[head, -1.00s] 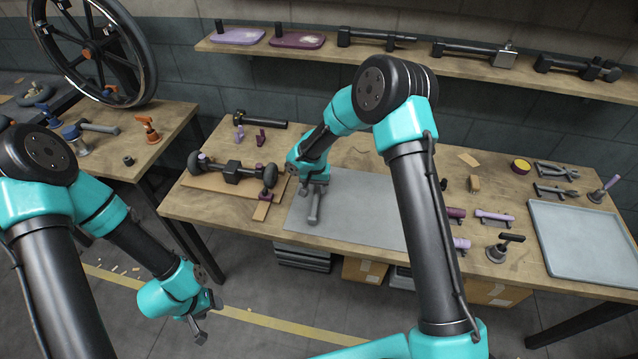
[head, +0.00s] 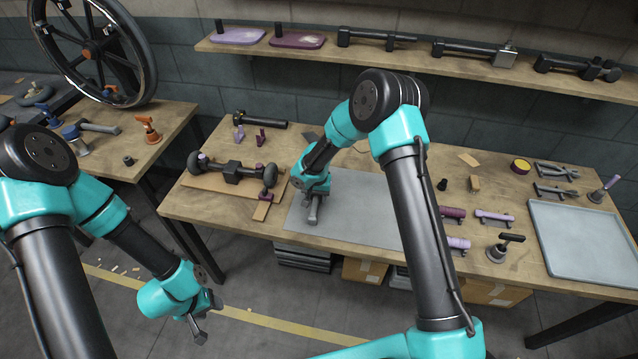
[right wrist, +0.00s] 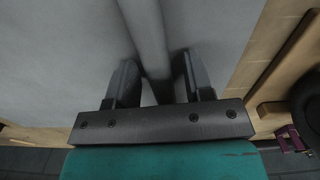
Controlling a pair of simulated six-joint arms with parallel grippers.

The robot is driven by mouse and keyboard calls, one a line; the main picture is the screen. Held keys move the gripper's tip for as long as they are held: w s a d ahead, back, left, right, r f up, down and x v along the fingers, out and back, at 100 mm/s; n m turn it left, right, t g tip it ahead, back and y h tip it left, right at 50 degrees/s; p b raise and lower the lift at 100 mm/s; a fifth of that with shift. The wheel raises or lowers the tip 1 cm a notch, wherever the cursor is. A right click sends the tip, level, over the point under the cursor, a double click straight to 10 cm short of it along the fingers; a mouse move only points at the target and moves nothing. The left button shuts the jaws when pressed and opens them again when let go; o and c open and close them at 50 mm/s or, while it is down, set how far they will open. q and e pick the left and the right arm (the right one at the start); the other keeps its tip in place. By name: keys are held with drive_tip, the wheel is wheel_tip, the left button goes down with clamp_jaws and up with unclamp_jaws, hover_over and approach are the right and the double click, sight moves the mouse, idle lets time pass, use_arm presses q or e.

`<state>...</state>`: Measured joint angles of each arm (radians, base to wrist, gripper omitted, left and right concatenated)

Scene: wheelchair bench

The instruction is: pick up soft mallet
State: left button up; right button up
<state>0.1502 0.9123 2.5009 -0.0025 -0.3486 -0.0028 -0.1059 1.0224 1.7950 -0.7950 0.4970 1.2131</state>
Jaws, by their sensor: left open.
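A grey rod (right wrist: 148,35) runs between the two fingers of my right gripper (right wrist: 158,62) in the right wrist view, over the grey mat. It may be the soft mallet's handle; no mallet head shows there. The fingertips are close to its sides, but blur hides whether they touch it. In the head view my right gripper (head: 313,200) is low over the left part of the mat (head: 365,215), and its own body hides much of the spot. My left gripper (head: 200,332) is open and empty, over the floor in front of the bench.
A wheeled axle assembly (head: 232,172) lies left of the mat. A black long-handled tool (head: 262,123) lies behind it. Purple-handled parts (head: 494,216), pliers (head: 556,171) and an empty grey-blue tray (head: 585,245) are at right. A shelf (head: 430,68) overhangs the back.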

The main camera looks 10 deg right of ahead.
clamp_jaws()
drive_tip(key=shift+r, duration=0.15)
idle(0.4)
drive_tip(key=shift+r, duration=0.6)
wheel_tip(320, 180, up, 2)
drive_tip(key=shift+r, duration=0.1)
drive_tip(key=s+a, duration=0.1)
drive_tip(key=s, duration=0.4)
drive_tip(key=s+a+r, duration=0.1)
drive_tip(key=s, duration=0.4)
drive_tip(key=s+a, duration=0.1)
drive_tip(key=s, duration=0.4)
drive_tip(key=shift+s+a+r, duration=0.15)
drive_tip(key=shift+s+a, duration=0.15)
drive_tip(key=shift+a, duration=0.1)
drive_tip(key=w+d+n, duration=0.1)
drive_tip(key=w+d, duration=0.2)
drive_tip(key=w, duration=0.2)
drive_tip(key=w+d+n, duration=0.1)
drive_tip(key=w+d, duration=0.2)
drive_tip(key=w, duration=0.3)
drive_tip(key=w+d+n, duration=0.2)
drive_tip(key=w+d, duration=0.1)
drive_tip(key=w, duration=0.3)
drive_tip(key=shift+d+f, duration=0.15)
drive_tip(key=shift+f, duration=0.25)
